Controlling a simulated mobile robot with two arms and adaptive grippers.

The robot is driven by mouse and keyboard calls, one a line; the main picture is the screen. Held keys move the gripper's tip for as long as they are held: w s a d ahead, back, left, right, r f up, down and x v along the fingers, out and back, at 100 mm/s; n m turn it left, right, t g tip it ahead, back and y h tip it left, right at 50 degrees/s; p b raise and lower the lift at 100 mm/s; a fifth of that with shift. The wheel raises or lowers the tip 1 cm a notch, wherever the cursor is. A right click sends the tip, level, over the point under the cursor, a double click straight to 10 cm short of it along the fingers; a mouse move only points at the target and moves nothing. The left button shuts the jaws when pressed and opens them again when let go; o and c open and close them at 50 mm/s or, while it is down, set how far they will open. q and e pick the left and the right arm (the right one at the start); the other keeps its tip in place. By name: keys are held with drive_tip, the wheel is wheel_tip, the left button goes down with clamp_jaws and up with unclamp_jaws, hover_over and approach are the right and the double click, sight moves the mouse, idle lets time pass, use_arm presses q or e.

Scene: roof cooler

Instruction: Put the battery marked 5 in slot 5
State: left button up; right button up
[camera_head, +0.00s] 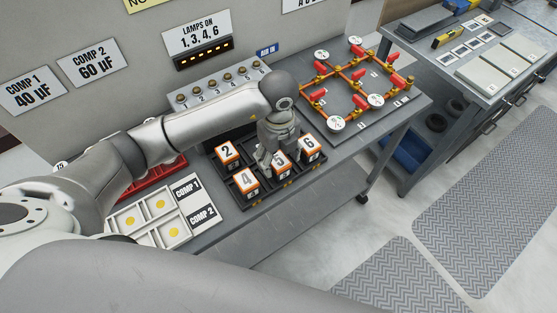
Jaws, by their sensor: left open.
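The battery marked 5 (280,163) is a white block with orange edges. It is in the front row of the black slotted tray (246,205), between the battery marked 4 (246,182) and the battery marked 6 (310,145). The battery marked 2 (227,152) is in the back row at the left. My left gripper (272,154) is open and points down just behind and over battery 5. Whether its fingers touch the battery I cannot tell. The gripper and arm hide part of the back row. The slot numbers are not readable. My right gripper is not in view.
Behind the tray stands a grey box with numbered knobs (203,92). A board with orange pipes and red valves (338,122) lies to the right. A white compartment tray with yellow discs (140,216) is at the left. Floor is open at right.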

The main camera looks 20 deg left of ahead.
sight(279, 160)
use_arm(q)
wheel_tip(279, 160, up, 10)
drive_tip(key=b, duration=0.1)
idle(0.7)
